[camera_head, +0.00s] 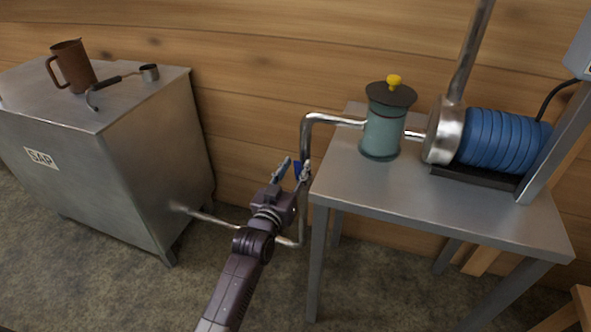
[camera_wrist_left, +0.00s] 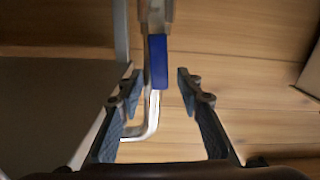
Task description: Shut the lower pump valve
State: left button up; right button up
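The valve has a blue handle (camera_wrist_left: 158,62) on a metal pipe (camera_head: 319,118) that rises beside the left edge of the metal table. In the head view only a bit of blue shows between my fingers. My left gripper (camera_head: 294,168) is open at the valve. In the left wrist view the blue handle lies between the two spread fingers of the left gripper (camera_wrist_left: 160,82), closer to the left finger, with a clear gap to the right one. The handle looks lined up with the pipe in that view. My right gripper is not in view.
The table (camera_head: 355,192) carries a teal canister (camera_head: 382,132) with a yellow knob and a blue ribbed pump motor (camera_head: 497,139). A wooden wall is behind.

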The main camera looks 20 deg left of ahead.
pick_arm(q)
jog(key=shift+c, duration=0.6)
grip_shut()
